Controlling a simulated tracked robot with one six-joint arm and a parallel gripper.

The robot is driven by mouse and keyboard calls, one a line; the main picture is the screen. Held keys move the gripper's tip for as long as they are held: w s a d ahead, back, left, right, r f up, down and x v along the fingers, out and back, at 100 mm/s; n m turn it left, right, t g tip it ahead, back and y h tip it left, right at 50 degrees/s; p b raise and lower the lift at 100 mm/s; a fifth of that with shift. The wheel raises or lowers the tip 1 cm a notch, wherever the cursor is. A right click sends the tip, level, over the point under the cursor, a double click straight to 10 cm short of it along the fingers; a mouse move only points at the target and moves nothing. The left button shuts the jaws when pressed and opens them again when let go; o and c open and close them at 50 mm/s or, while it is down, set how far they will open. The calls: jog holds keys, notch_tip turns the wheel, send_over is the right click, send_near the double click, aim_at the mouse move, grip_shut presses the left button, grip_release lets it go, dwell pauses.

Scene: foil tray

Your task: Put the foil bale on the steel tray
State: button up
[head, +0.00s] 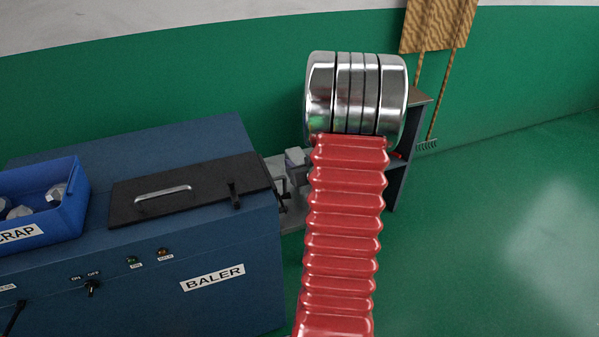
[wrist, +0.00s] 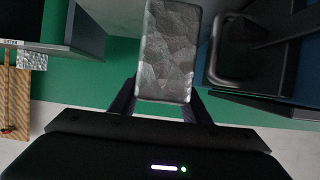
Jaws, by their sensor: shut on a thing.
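The foil bale (wrist: 168,50) is a grey, crumpled block in the wrist view. My gripper (wrist: 158,103) is shut on it, with one dark finger on each side. In the head view my gripper is mostly hidden behind my red arm, and I cannot clearly make out the bale there. A pale grey metal surface (head: 291,218) shows beside the baler, partly covered by my arm. I cannot tell whether it is the steel tray.
The blue baler (head: 225,240) has a black lid (head: 188,188) with a handle. A blue scrap bin (head: 72,205) stands on its left. A dark shelf unit (head: 396,188) stands behind my arm, near a wooden tool board (head: 436,22). Green floor (head: 500,235) is clear at right.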

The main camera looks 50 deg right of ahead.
jog(key=shift+f, duration=1.95)
jog(key=shift+f, duration=0.1)
jog(key=o, duration=1)
jog(key=shift+s+a+r, duration=0.2)
jog(key=shift+s+r, duration=0.05)
jog(key=shift+s, duration=0.15)
jog(key=v, duration=1.1)
